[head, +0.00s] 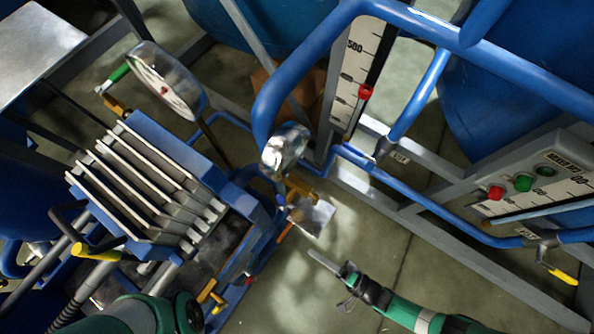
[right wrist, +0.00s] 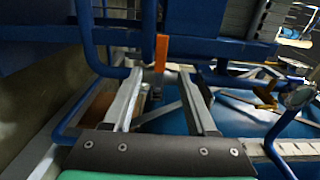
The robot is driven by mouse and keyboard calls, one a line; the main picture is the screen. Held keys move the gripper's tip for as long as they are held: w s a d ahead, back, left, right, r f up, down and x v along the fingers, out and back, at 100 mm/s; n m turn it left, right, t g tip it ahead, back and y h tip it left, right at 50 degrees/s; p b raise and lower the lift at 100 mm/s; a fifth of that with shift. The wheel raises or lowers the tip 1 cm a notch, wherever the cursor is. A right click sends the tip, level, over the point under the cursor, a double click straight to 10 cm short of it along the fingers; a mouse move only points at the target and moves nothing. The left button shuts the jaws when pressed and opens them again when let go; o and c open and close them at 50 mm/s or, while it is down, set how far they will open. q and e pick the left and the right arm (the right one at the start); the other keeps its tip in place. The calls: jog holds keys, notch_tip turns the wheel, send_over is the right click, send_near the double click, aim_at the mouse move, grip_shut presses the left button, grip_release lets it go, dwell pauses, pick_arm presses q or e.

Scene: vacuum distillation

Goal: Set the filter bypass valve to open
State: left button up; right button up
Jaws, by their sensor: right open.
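A small orange lever (head: 285,232) hangs at the right edge of the blue pump frame, beside a pale square plate (head: 311,216). No readable label tells me whether it is the filter bypass valve. In the right wrist view an orange lever (right wrist: 161,48) points down, lined up with the gap between my right gripper's (right wrist: 163,82) open fingers. The fingers look empty. My left gripper is not in view.
A finned pump (head: 150,185) with a round gauge (head: 165,80) stands at left. Yellow-handled valves (head: 95,252) (head: 562,276) sit at left and far right. Blue pipes (head: 440,195) and grey frame bars cross the right side. Open floor (head: 380,240) lies between.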

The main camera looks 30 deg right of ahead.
aim_at(284, 233)
jog(key=b+x, duration=0.1)
jog(key=x, duration=1.1)
jog(key=shift+r+b, duration=0.1)
jog(key=shift+b, duration=0.25)
jog(key=shift+s, duration=0.1)
grip_shut()
dwell(0.6)
